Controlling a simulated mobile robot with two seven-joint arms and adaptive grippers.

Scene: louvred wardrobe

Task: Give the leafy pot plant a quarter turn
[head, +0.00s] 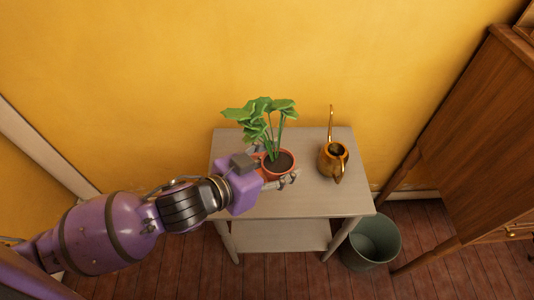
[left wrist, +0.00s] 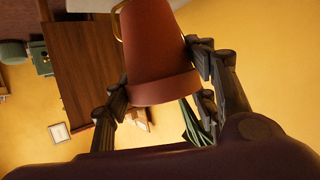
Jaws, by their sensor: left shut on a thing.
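The leafy pot plant is a terracotta pot (head: 279,166) with dark soil and broad green leaves (head: 262,112), standing upright on the small grey table (head: 325,200). My left gripper (head: 283,176) comes in from the left and is shut on the pot, with fingers around its sides. In the left wrist view the pot (left wrist: 158,55) fills the space between the two dark fingers (left wrist: 165,85). A bit of green foliage shows near the right finger there. The far side of the pot is partly hidden. My right gripper is not in view.
A brass watering can (head: 333,157) stands on the table right of the plant. A grey-green bin (head: 372,243) is on the floor at the table's right. A wooden wardrobe (head: 480,130) stands at the right. The yellow wall (head: 200,60) is close behind.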

